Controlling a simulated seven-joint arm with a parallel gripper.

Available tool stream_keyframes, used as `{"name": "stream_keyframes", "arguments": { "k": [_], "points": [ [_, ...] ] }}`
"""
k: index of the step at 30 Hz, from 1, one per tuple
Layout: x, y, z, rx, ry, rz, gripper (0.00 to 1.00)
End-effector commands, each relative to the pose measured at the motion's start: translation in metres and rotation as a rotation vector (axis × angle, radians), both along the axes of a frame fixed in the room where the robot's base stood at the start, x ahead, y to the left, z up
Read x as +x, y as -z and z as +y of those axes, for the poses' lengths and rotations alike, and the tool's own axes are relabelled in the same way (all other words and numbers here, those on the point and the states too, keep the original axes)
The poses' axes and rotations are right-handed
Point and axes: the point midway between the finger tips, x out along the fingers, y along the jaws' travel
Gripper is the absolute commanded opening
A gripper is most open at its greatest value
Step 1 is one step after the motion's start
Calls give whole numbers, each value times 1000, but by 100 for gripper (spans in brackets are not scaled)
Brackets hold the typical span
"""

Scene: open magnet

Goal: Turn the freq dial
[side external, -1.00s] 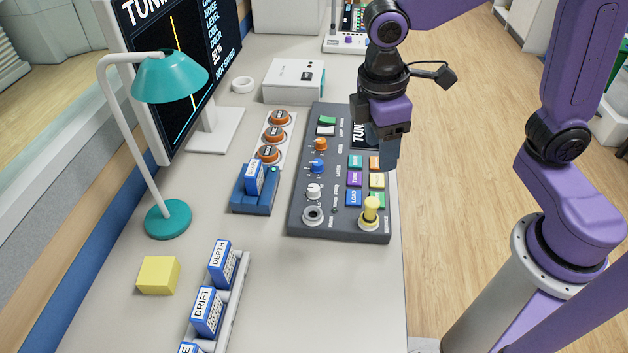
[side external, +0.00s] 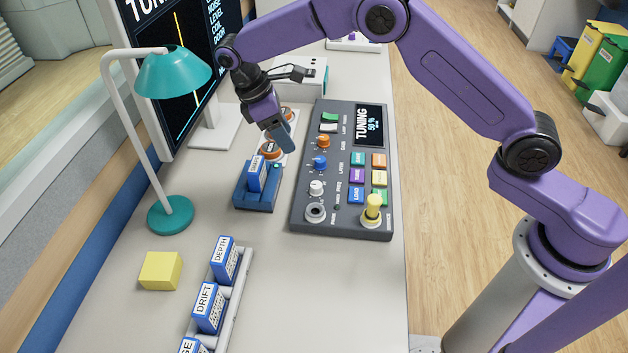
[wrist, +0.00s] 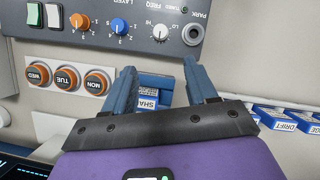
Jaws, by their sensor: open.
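The control panel (side external: 297,225) stands on the bench in the side view. Its white dial (side external: 317,188), beside what looks like the FREQ label, sits below a blue dial (side external: 320,162) and an orange dial (side external: 323,141). In the wrist view the white dial (wrist: 160,32) shows between LO and HI marks, beyond my fingertips. My gripper (side external: 286,138) is open and empty, left of the panel, above the area of the orange-capped pots and the blue holder. In the wrist view my gripper (wrist: 160,80) has its fingers apart, with a blue block visible between them.
The blue holder (side external: 240,201) with a blue block stands left of the panel. A teal lamp (side external: 172,75), monitor (side external: 177,60) and yellow cube (side external: 160,270) stand further left. A yellow-topped plug (side external: 373,206) rises from the panel's near right corner. Bench right of the cartridge rack is clear.

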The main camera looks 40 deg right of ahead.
Motion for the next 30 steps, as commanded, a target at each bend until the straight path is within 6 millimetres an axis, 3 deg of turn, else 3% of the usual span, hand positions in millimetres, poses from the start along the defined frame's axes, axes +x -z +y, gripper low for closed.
{"name": "stream_keyframes", "arguments": {
  "k": [21, 30],
  "points": [
    [-27, 116, -42, -2, 2, 3, 57],
    [-34, 150, -54, -1, 1, 1, 57]
  ]
}}
